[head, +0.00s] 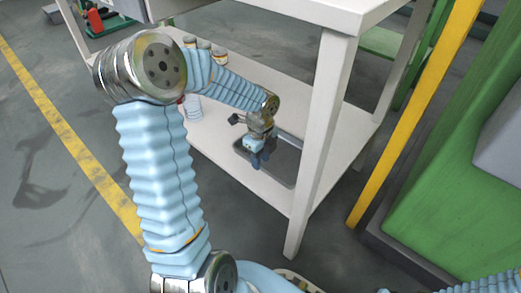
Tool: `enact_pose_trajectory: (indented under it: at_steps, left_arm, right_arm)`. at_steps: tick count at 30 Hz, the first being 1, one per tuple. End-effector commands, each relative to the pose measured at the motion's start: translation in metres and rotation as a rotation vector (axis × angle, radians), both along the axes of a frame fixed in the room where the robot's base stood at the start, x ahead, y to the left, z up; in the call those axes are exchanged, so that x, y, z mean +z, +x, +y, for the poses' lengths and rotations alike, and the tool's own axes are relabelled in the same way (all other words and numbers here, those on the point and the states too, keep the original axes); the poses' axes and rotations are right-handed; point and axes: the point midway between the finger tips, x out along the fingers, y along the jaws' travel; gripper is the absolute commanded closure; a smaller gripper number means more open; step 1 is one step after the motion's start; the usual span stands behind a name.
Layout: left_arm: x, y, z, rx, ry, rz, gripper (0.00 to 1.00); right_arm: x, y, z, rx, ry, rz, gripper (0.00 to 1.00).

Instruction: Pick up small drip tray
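A shallow grey rectangular tray (284,164), which looks like the small drip tray, lies on the lower shelf of a white table. My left gripper (257,157) reaches in under the table top and is over the left part of the tray, hiding some of it. The gripper is small in the picture, so I cannot tell whether its fingers are open or shut, or whether they touch the tray. My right gripper is out of view.
The white table's front leg (320,120) stands just right of the tray. Several small containers (204,45) stand at the shelf's left end. A yellow post (420,105) and a green machine (455,180) are at the right. Bare shelf lies left of the tray.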

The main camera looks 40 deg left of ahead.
Motion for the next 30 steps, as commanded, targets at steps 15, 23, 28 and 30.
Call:
enact_pose_trajectory:
  at_steps: [15,23,28,30]
  left_arm:
    - [-0.0157,-0.0002,0.0001,0.0,0.0,0.0,0.67]
    - [-0.0156,-0.0001,0.0002,0.0,0.0,0.0,1.0]
    - [-0.0155,-0.0001,0.0002,0.0,0.0,0.0,1.0]
    - [-0.0155,-0.0001,0.0002,0.0,0.0,0.0,1.0]
  right_arm:
    - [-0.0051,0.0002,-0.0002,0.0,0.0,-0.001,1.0]
    - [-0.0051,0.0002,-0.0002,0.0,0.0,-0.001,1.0]
    - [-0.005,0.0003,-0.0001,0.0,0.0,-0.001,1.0]
    - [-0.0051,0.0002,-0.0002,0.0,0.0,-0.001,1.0]
